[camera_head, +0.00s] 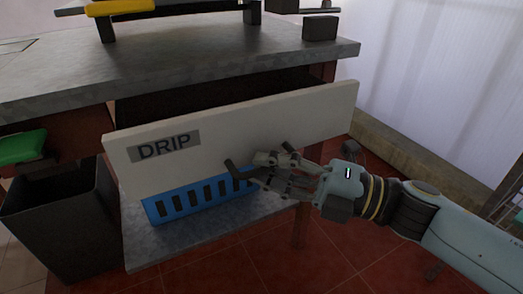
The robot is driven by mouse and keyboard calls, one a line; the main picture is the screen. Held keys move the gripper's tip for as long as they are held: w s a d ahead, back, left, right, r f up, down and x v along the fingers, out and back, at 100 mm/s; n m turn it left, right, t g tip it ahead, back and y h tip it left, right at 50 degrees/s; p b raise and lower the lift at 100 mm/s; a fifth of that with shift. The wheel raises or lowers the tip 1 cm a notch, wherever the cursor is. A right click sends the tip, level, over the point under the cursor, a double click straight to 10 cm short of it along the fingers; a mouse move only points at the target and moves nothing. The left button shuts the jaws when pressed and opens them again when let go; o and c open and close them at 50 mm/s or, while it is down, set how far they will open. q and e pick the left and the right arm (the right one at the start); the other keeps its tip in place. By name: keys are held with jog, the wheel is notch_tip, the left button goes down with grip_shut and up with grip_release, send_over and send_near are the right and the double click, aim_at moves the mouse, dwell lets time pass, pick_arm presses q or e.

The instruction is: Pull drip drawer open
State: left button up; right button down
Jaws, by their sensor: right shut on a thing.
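The drip drawer (220,135) has a pale front panel with a grey "DRIP" label (165,146) at its left. It sits under the grey worktop, and a dark gap shows behind the top edge of its front. My right gripper (250,168) comes in from the right and is at the lower middle of the drawer front. It is shut on a dark handle (231,168), which its fingers partly hide. My left gripper is not in view.
A blue slotted crate (190,201) stands on the grey lower shelf (160,249) below the drawer. A black bin (60,220) stands at the left. A green object (22,147) is above it. Red tiled floor lies open in front.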

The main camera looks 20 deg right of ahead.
jog(key=shift+r, duration=0.15)
jog(key=c, duration=1.6)
grip_release()
jog(key=shift+c, duration=0.2)
jog(key=v, duration=1.2)
